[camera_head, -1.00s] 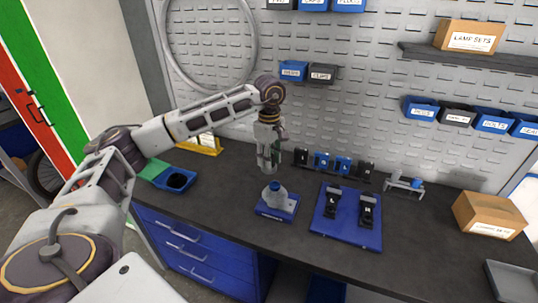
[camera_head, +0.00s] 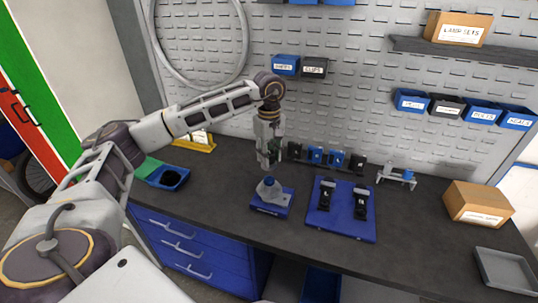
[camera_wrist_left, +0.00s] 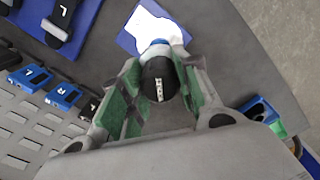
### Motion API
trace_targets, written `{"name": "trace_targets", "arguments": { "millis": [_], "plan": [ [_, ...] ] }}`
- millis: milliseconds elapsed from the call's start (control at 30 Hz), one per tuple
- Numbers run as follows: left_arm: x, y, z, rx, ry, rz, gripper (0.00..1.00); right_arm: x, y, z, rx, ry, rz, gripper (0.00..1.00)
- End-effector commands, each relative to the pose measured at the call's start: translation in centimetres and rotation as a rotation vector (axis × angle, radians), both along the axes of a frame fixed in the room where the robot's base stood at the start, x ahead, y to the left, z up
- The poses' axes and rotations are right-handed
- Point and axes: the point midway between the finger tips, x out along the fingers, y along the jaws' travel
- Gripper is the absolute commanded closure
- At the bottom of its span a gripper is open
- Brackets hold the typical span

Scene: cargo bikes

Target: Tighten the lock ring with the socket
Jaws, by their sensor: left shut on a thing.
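My left gripper (camera_head: 269,164) hangs over the bench, pointing down just above a grey fixture (camera_head: 268,192) on a blue base. In the left wrist view its green-padded fingers (camera_wrist_left: 158,95) are shut on a dark rounded piece with a pale marked strip, which I take to be the socket (camera_wrist_left: 160,75). A blue round part (camera_wrist_left: 153,45) shows just beyond it, over the white-and-blue fixture (camera_wrist_left: 152,25). It looks like the blue top (camera_head: 269,181) of the fixture in the head view, probably the lock ring. I cannot tell whether socket and ring touch. My right gripper is out of view.
A blue board (camera_head: 341,223) with black pieces marked L and R lies right of the fixture. Several small black and blue holders (camera_head: 316,156) stand behind. A blue tray (camera_head: 168,178) is at the left, a cardboard box (camera_head: 478,205) at the right.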

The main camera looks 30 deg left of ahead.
Motion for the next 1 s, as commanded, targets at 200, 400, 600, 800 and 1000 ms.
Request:
{"name": "trace_targets", "arguments": {
  "millis": [200,400,600,800,1000],
  "plan": [
    [0.0,0.0,0.0,0.000,-0.001,0.001,0.94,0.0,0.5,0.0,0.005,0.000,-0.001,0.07],
    [0.0,0.0,-0.2,0.000,0.000,0.001,0.94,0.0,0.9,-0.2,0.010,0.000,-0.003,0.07],
    [0.0,0.0,-0.9,0.000,-0.001,0.001,0.94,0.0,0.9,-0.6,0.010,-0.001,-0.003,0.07],
    [0.0,0.0,-1.8,0.000,0.000,0.001,0.94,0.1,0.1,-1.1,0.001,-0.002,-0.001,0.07],
    [0.0,0.0,-2.8,0.000,0.000,0.001,0.94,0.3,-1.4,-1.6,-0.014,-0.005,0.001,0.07]
  ]
}}
